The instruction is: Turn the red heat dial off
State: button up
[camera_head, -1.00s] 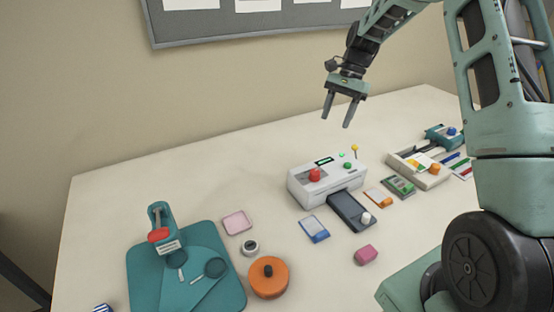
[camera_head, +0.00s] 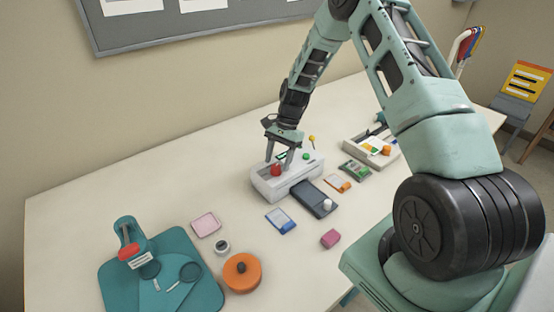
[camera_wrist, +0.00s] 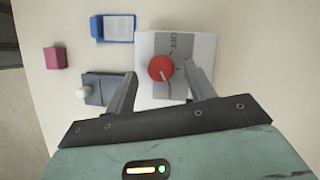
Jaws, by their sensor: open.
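The red heat dial (camera_head: 276,170) sits on top of the white laminator (camera_head: 268,186). In the wrist view the dial (camera_wrist: 161,68) is round with a pale pointer line, on a grey plate with "OFF" printed beside it. The pointer runs toward the lower right of the dial, away from the "OFF" lettering. My gripper (camera_wrist: 158,78) is open, its fingers on either side of the dial in the wrist view. In the head view my gripper (camera_head: 279,157) is just above the dial. I cannot tell whether the fingers touch it.
A dark tray with a white knob (camera_head: 314,199) joins the laminator's front. A blue card (camera_head: 281,220), pink block (camera_head: 330,238) and orange disc (camera_head: 242,273) lie nearer. The table's left area (camera_head: 80,210) is clear.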

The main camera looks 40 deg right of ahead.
jog(key=shift+x, duration=0.8)
jog(key=c, duration=1)
jog(key=shift+o, duration=0.2)
